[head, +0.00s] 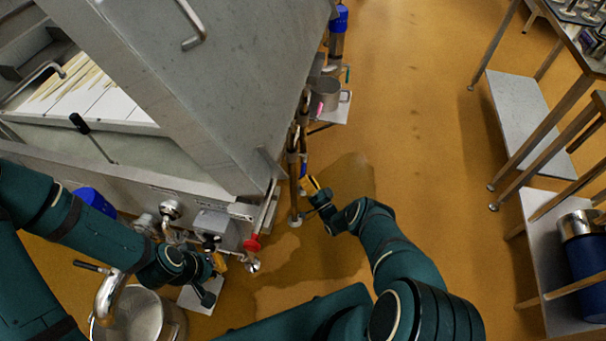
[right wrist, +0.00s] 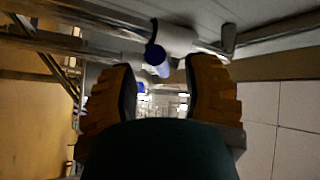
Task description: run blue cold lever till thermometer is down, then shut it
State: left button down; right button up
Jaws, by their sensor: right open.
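My right gripper (head: 312,188) is beside the upright pipes at the vat's right corner. In the right wrist view its yellow-padded fingers (right wrist: 160,95) are apart, with nothing held between them. A blue part on a pale pipe fitting, perhaps the blue cold lever (right wrist: 158,60), shows beyond the gap between the fingertips; I cannot tell if it touches them. A black-topped probe, perhaps the thermometer (head: 80,123), leans in the vat; no reading is legible. My left gripper (head: 214,272) is low by the vat's front fittings, its fingers partly hidden.
The steel vat (head: 215,90) fills the upper left. A red valve handle (head: 252,243) sits at its lower corner. A steel pot (head: 140,318) stands below my left arm. A small shelf with a metal jug (head: 327,92) lies beyond the pipes. Open floor (head: 420,150) lies right, before metal racks.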

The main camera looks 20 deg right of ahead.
jog(key=v, duration=0.9)
